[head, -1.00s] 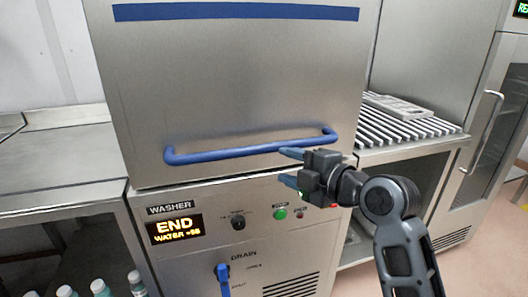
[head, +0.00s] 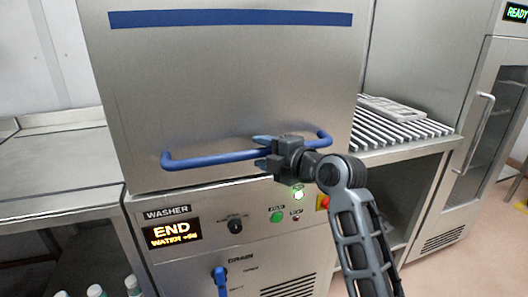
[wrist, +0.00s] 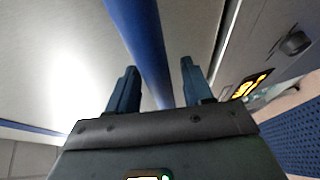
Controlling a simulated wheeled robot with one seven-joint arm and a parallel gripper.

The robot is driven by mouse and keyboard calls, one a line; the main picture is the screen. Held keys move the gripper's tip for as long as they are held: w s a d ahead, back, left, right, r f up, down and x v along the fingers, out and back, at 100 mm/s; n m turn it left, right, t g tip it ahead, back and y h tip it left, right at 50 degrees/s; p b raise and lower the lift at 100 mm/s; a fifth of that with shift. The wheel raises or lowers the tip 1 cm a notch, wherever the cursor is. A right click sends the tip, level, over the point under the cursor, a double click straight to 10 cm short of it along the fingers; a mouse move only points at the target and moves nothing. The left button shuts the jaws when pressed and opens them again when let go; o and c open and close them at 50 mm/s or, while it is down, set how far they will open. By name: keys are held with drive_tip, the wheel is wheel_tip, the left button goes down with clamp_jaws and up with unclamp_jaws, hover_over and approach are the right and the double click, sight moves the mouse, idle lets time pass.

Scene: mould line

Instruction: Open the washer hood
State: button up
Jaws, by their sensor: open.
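The washer hood (head: 215,85) is a large steel box with a blue stripe near its top. It is down on the washer body. Its blue bar handle (head: 205,158) runs across the lower front; it also shows in the wrist view (wrist: 138,35). My gripper (head: 261,151) is at the right half of the handle, with one finger above the bar and one below. In the wrist view the open fingers (wrist: 158,70) straddle the bar, with gaps on both sides. The part of the handle behind my gripper is hidden.
Below the hood is the control panel with a display (head: 173,233) reading END and a blue drain lever (head: 221,280). A steel counter (head: 60,180) stands at left. At right, a slatted rack (head: 410,132) holds a flat grey tray (head: 392,108), beside a glass-doored cabinet (head: 485,130).

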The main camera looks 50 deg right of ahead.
clamp_jaws()
idle(0.4)
